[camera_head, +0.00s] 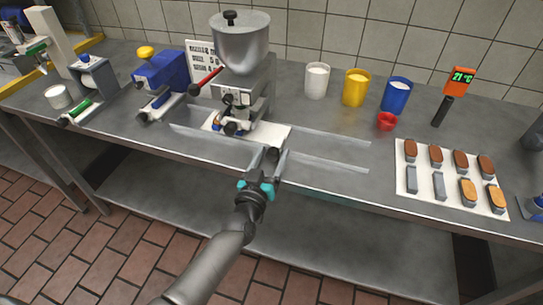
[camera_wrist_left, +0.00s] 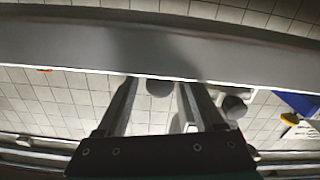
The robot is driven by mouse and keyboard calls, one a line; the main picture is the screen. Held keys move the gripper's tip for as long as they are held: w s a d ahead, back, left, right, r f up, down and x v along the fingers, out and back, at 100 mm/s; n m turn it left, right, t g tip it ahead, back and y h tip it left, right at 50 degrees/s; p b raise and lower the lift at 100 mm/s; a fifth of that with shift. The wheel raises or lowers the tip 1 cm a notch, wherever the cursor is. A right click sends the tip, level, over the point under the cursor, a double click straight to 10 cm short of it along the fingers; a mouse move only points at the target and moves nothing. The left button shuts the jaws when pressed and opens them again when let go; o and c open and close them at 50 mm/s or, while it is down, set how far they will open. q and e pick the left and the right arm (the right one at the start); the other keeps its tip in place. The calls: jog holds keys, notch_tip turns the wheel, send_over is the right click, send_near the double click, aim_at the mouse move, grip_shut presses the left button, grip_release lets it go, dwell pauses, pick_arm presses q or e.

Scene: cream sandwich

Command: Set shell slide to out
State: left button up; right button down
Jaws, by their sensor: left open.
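The shell slide looks like a white plate (camera_head: 272,131) under the hopper machine (camera_head: 241,45), lying between two grey rails on the bench. A dark round knob (camera_head: 272,154) is at its front edge, towards me. My left gripper (camera_head: 274,160) reaches up to this knob, its open fingers on either side of it. In the left wrist view a grey round knob (camera_wrist_left: 158,88) shows between the open fingers (camera_wrist_left: 157,85). I cannot tell whether the fingers touch it. My right gripper is not in view.
The rails (camera_head: 330,164) run on to the right, with bare bench between them. A blue device (camera_head: 160,72) stands left. The bench's front edge is close.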

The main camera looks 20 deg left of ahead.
pick_arm(q)
grip_shut()
dwell(0.4)
dwell(0.9)
